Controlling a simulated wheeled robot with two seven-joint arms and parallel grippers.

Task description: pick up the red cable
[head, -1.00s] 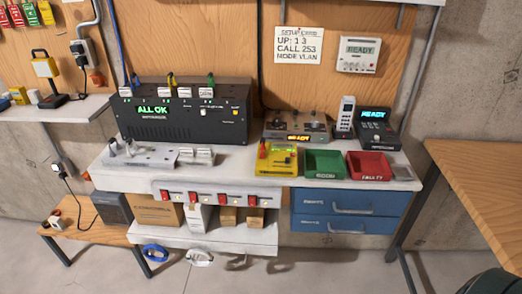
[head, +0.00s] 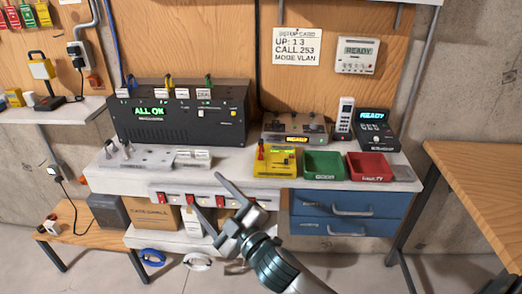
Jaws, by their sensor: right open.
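My right gripper (head: 206,192) reaches up from the bottom of the head view. Its jaws are open and empty, in front of the workbench's front edge. My left gripper is not in view.
A wooden table (head: 480,180) stands at the right.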

